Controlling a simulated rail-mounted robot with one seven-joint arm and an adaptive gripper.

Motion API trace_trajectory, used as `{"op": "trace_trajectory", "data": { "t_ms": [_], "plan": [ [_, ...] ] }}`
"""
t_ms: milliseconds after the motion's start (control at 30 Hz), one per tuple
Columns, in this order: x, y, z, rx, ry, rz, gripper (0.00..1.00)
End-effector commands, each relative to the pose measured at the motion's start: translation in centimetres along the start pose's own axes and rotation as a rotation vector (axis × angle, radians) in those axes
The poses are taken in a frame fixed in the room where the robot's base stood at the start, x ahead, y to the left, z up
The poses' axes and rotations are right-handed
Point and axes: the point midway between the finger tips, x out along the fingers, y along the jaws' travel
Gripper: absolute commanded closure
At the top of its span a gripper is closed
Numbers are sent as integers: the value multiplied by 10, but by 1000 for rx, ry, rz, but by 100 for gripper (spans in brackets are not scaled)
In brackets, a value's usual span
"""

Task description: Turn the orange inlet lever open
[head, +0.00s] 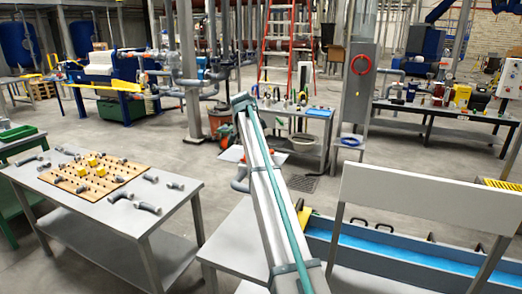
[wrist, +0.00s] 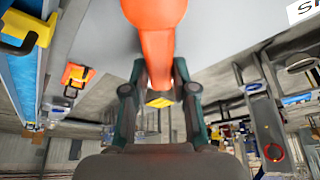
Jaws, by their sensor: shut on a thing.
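The orange inlet lever (wrist: 155,15) fills the top middle of the wrist view, with a broad rounded end and a narrower part running down between my fingers. My gripper (wrist: 160,78) is shut on this narrower part, one dark teal finger on each side. The lever's pivot and the valve body cannot be made out. In the head view, my arm link hides the area behind it, and neither my gripper nor the lever can be made out there.
The head view shows a pegboard table (head: 103,176) at left, a white panel (head: 430,195) at right, and a red ladder (head: 278,45) behind.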

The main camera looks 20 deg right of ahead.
Motion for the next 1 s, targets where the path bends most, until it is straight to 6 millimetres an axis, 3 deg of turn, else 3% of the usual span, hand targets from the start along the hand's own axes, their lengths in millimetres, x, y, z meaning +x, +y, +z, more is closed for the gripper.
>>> {"op": "trace_trajectory", "data": {
  "t_ms": [33,67,200,633,1000],
  "plan": [
    [0,1,0,6,0,2,100],
    [0,1,0,6,0,2,70],
    [0,1,0,4,0,1,48],
    [-8,0,0,1,0,0,48],
    [-71,-1,0,1,0,-1,48]
  ]
}}
